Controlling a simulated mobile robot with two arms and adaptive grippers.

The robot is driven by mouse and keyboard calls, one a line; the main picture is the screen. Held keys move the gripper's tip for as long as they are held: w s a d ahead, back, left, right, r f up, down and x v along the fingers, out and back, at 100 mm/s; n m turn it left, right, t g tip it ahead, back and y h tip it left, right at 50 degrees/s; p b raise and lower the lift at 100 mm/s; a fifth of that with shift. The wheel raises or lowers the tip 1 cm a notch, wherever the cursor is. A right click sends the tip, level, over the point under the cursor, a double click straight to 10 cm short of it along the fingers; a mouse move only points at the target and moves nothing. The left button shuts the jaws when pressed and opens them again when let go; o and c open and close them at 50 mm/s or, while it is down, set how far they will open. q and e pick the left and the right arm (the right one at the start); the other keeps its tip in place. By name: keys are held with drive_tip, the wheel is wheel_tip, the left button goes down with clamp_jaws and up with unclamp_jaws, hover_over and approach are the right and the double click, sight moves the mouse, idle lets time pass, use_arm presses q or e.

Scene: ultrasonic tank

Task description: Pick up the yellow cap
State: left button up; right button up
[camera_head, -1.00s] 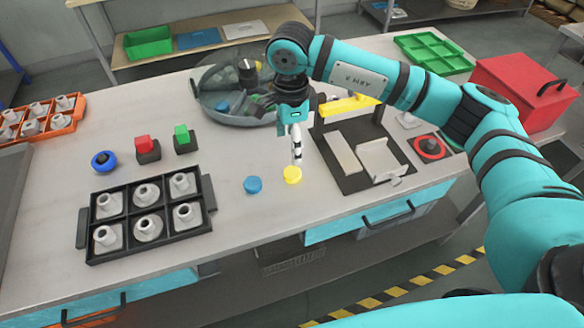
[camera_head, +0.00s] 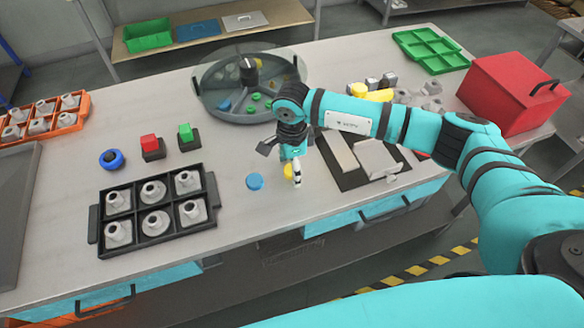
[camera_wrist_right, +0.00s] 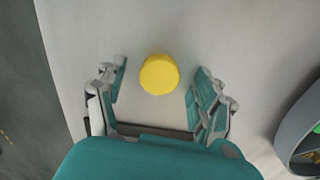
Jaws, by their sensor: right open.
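The yellow cap (camera_head: 288,170) lies on the light grey table near its front edge, partly hidden by my right gripper (camera_head: 294,174) in the head view. In the right wrist view the yellow cap (camera_wrist_right: 159,74) is a round disc between the two open fingers of the right gripper (camera_wrist_right: 160,88), slightly toward the far side of the fingertips. The fingers stand apart on both sides of the cap and do not visibly touch it. The right gripper is empty and points down. My left gripper is not in view.
A blue cap (camera_head: 254,181) lies just left of the yellow cap. A black tray (camera_head: 168,240) with several grey fittings stands farther left. A round tank (camera_head: 212,104) stands behind my arm. A dark mat (camera_head: 330,158) with grey parts lies to the right.

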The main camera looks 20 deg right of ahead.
drive_tip(key=c, duration=0.9)
drive_tip(key=shift+o, duration=0.2)
drive_tip(key=shift+r, duration=0.15)
